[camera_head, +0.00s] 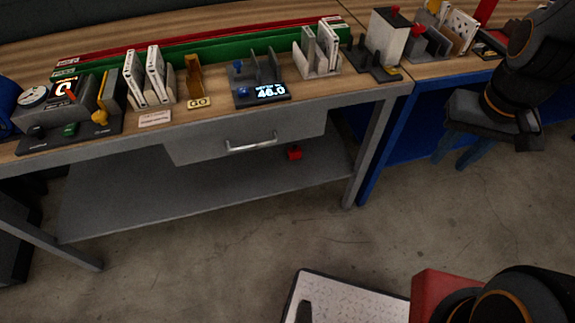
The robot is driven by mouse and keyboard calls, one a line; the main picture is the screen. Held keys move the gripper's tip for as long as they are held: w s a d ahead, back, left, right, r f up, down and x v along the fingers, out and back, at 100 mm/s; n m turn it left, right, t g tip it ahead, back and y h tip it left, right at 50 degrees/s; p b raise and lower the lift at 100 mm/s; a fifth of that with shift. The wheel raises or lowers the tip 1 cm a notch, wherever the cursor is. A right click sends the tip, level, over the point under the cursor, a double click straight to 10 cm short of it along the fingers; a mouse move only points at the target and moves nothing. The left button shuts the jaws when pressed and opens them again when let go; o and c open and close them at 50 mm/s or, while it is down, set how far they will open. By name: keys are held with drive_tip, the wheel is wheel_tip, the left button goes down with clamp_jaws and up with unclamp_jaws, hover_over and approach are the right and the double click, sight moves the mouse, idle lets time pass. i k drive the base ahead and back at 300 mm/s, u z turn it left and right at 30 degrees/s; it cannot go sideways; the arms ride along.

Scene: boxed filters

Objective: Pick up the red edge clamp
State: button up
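A small red block-like object (294,153) lies on the grey lower shelf (210,185) of the workbench, below the drawer and toward its right side. It is the best match for the red edge clamp, but it is too small to make out jaws. Nothing touches it from above. Dark arm links with orange rings show at the upper right and lower right, well away from the red object.
The wooden benchtop (215,115) holds racks, boxed filters, a display reading about 46.0 (270,91) and a dial gauge (33,96). A drawer with a metal handle (250,143) overhangs the shelf. Concrete floor is open in front.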

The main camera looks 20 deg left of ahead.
sight(295, 153)
drive_tip(key=u, duration=0.65)
drive_tip(key=i, duration=0.8)
drive_tip(key=z, duration=1.95)
drive_tip(key=k, duration=2.1)
drive_tip(key=u, duration=1.2)
